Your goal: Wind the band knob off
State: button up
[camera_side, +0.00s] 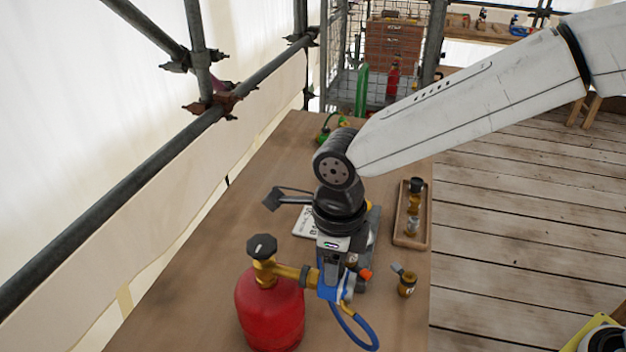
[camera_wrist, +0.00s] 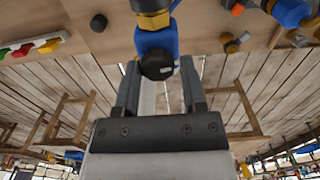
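In the wrist view, a round black knob (camera_wrist: 157,65) caps a blue body (camera_wrist: 156,40) with brass above it. I cannot tell for sure that this is the band knob. My gripper (camera_wrist: 160,80) has its two dark fingers spread on either side of the knob, with gaps showing; I see no contact. In the side view, my gripper (camera_side: 334,270) points down just above the blue fitting (camera_side: 328,290). This fitting joins a brass valve on the red cylinder (camera_side: 270,310). My gripper and wrist hide part of the fitting there.
A black handwheel (camera_side: 262,246) tops the cylinder. An orange knob (camera_side: 366,274) and a blue hose (camera_side: 355,328) are close to my gripper. A small brass fitting (camera_side: 406,284) stands to the right. A wooden tray (camera_side: 400,240) holds brass parts. The table's left side is clear.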

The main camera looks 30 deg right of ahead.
jog(key=shift+o, duration=1.2)
jog(key=shift+r, duration=3.9)
